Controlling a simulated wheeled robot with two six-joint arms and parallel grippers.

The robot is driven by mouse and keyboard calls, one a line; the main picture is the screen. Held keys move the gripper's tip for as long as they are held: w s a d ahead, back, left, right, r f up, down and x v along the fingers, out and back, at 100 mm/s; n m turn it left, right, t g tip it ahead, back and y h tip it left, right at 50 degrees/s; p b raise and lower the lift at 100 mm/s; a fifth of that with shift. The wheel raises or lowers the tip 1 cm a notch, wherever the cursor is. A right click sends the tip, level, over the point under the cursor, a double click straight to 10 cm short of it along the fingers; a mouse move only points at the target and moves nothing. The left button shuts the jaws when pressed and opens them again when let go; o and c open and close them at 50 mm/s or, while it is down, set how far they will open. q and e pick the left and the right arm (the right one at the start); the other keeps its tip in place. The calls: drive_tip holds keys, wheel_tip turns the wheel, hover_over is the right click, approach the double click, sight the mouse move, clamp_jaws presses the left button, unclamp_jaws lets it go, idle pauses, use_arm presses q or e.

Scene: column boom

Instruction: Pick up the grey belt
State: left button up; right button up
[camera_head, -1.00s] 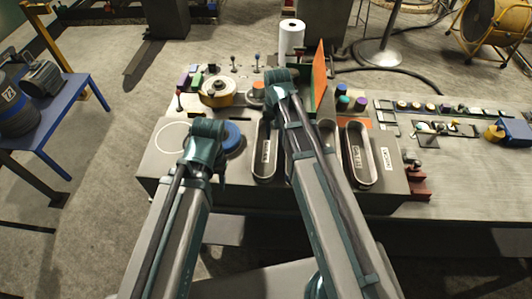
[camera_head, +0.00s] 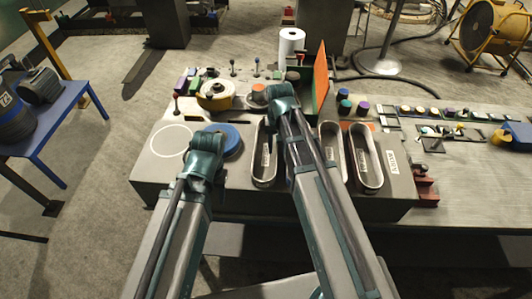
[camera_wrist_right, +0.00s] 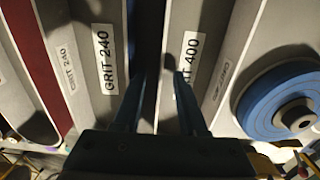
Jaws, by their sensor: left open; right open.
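Three oval belt loops stand side by side in the bench top: a left one (camera_head: 258,172), a middle one (camera_head: 325,127) and a right one (camera_head: 376,178). Nothing is visibly clamped. In the head view my right arm hides its hand. My left gripper is mostly hidden behind its own arm, left of the loops.
A blue disc (camera_head: 228,138) lies left of the loops; it also shows in the right wrist view (camera_wrist_right: 262,108). A yellow-rimmed round tin (camera_head: 215,101), white roll (camera_head: 291,42) and upright orange panel (camera_head: 320,72) stand behind. A dark red block (camera_head: 426,183) sits right.

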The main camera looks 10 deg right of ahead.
drive_tip(key=shift+c, duration=0.3)
clamp_jaws()
use_arm(q)
drive_tip(key=shift+r, duration=0.2)
use_arm(e)
drive_tip(key=shift+r, duration=0.2)
